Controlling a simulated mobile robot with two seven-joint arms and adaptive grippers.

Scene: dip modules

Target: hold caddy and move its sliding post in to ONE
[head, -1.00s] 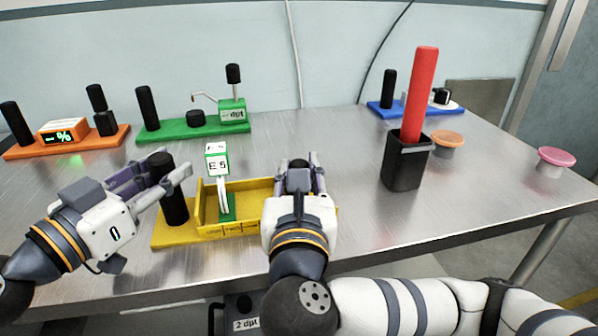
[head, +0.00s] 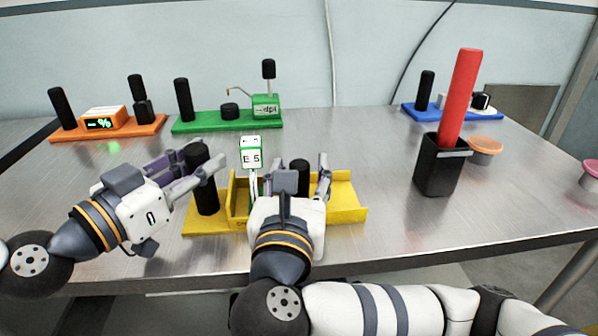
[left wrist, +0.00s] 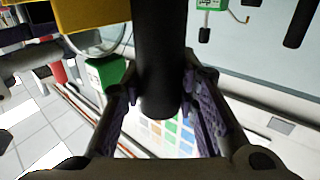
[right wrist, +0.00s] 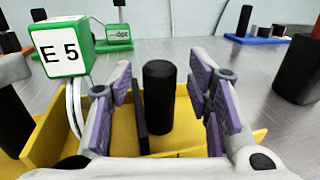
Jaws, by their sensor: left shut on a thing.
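The yellow caddy (head: 345,201) lies on the table near its front edge. My left gripper (head: 205,175) is shut on the black upright handle (head: 207,196) at the caddy's left end; the handle also shows in the left wrist view (left wrist: 160,60). The sliding post (right wrist: 158,95) is a black upright cylinder in the tray, with a thin black plate at its left. My right gripper (right wrist: 163,100) is open, with its fingers on both sides of the post and gaps to it. In the head view this gripper hides part of the caddy's front and the lettering there.
A white-and-green block marked E 5 (head: 250,153) stands on thin legs in the tray, left of the post. A black cup (head: 439,175) with a red rod is at right. Orange (head: 150,128), green (head: 205,123) and blue (head: 412,112) modules stand at the back.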

